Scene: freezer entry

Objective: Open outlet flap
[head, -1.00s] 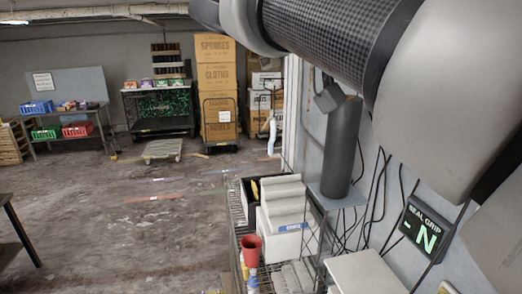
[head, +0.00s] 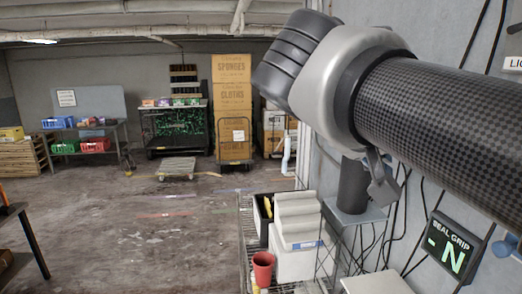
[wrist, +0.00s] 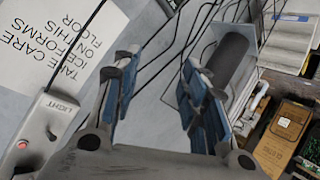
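My gripper (wrist: 160,88) shows in the wrist view with its two blue-padded fingers apart. The space between them is empty, with grey wall and dark cables behind. I cannot make out an outlet flap for certain in either view. In the head view my arm crosses the upper right and hides part of the wall. A small grey angular piece (head: 382,187) shows just under the arm; I cannot tell whether it is part of my gripper or a wall fitting.
A light switch box (wrist: 45,130) with a red button and a white warning sign (wrist: 62,38) are at the wrist view's left. A dark cylinder (head: 353,186) stands on a stand by the wall, near a wire shelf with a red cup (head: 263,268). The left floor is open.

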